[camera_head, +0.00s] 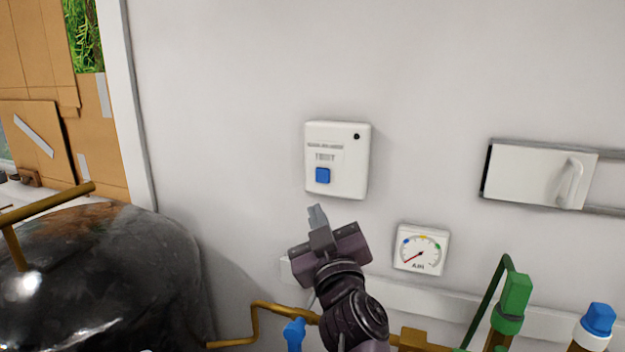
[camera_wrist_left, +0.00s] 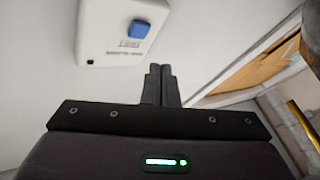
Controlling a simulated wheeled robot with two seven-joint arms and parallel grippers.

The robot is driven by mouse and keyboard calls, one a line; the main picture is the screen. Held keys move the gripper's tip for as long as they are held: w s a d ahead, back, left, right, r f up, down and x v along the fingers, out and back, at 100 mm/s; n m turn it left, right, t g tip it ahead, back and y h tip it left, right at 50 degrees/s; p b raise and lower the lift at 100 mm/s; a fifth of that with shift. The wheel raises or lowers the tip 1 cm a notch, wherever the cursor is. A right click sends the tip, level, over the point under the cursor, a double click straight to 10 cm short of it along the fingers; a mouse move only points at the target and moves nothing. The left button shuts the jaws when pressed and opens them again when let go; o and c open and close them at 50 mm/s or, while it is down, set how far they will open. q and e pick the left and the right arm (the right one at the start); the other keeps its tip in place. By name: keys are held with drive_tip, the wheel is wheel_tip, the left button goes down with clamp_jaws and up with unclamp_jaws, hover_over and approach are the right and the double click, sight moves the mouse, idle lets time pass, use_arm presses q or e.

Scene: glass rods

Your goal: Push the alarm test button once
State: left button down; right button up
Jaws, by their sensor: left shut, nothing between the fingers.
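The alarm box (camera_head: 350,160) is a white panel on the wall, with printed lettering, a small black dot at its upper right and a blue square test button (camera_head: 323,175) low on its face. My left gripper (camera_head: 316,214) is shut and empty, just below the box and apart from it in the head view. In the left wrist view the box (camera_wrist_left: 95,35) and its blue button (camera_wrist_left: 139,29) show at the top, beyond and left of the closed fingertips (camera_wrist_left: 160,70). My right gripper is not in view.
A gauge (camera_head: 421,250) hangs at lower right of the box. A white sliding panel with a handle (camera_head: 535,175) is further right. Green (camera_head: 514,295) and blue (camera_head: 598,319) valve handles and brass pipes run low. A dark tank (camera_head: 100,270) stands at left.

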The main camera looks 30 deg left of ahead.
sight(316, 173)
use_arm(q)
drive_tip(key=shift+w+a+r+n+g+y, duration=0.45)
drive_tip(key=shift+w+a, duration=0.2)
drive_tip(key=shift+w, duration=0.45)
drive_tip(key=shift+w+a+r+n+g+y, duration=0.45)
drive_tip(key=shift+w+a, duration=0.2)
drive_tip(key=shift+w, duration=0.45)
drive_tip(key=shift+w+a+r+n+g+y, duration=0.3)
drive_tip(key=shift+w+a+n+g+y, duration=0.25)
drive_tip(key=shift+w, duration=0.55)
drive_tip(key=shift+w+a, duration=0.15)
drive_tip(key=shift+w, duration=0.05)
drive_tip(key=shift+w, duration=0.2)
drive_tip(key=shift+w+a, duration=0.15)
drive_tip(key=shift+w, duration=0.3)
idle(0.8)
drive_tip(key=shift+s, duration=0.2)
drive_tip(key=shift+s+d, duration=0.2)
drive_tip(key=shift+s, duration=0.45)
